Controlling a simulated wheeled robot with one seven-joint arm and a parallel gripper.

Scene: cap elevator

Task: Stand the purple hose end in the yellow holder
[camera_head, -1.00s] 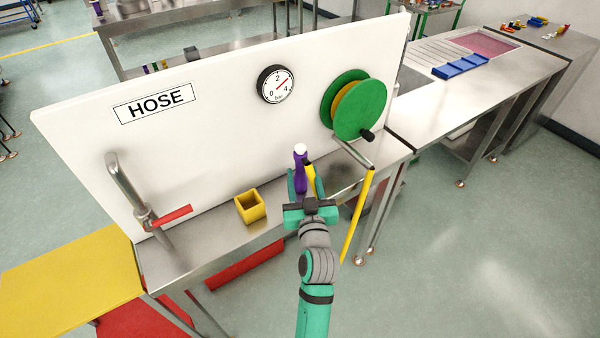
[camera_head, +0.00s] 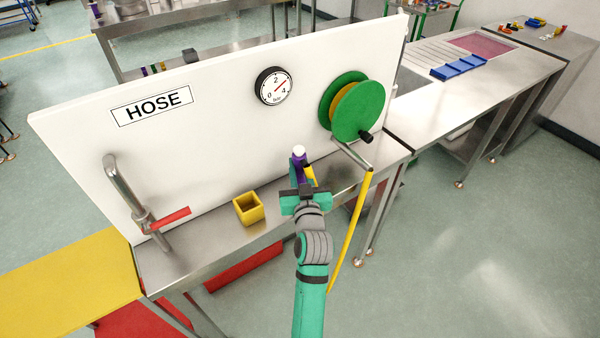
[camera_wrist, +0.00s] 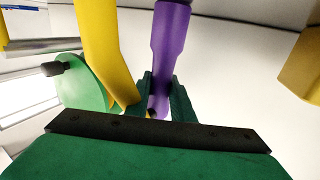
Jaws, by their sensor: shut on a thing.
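The purple hose end (camera_head: 299,168) has a white tip and stands roughly upright in my gripper (camera_head: 304,188), to the right of the yellow holder. In the wrist view the purple hose end (camera_wrist: 170,45) sits between the two green fingers of my gripper (camera_wrist: 161,95), which is shut on it. The yellow holder (camera_head: 248,209) is an open square box on the steel counter, below and left of my gripper. In the wrist view a yellow block at the right edge (camera_wrist: 302,65) looks like the holder. The two are apart.
A yellow hose (camera_head: 356,220) hangs from a pipe below the green reel (camera_head: 358,110) and passes near my gripper. A tap with a red lever (camera_head: 168,218) stands at the counter's left. The white HOSE panel (camera_head: 215,140) rises behind the counter.

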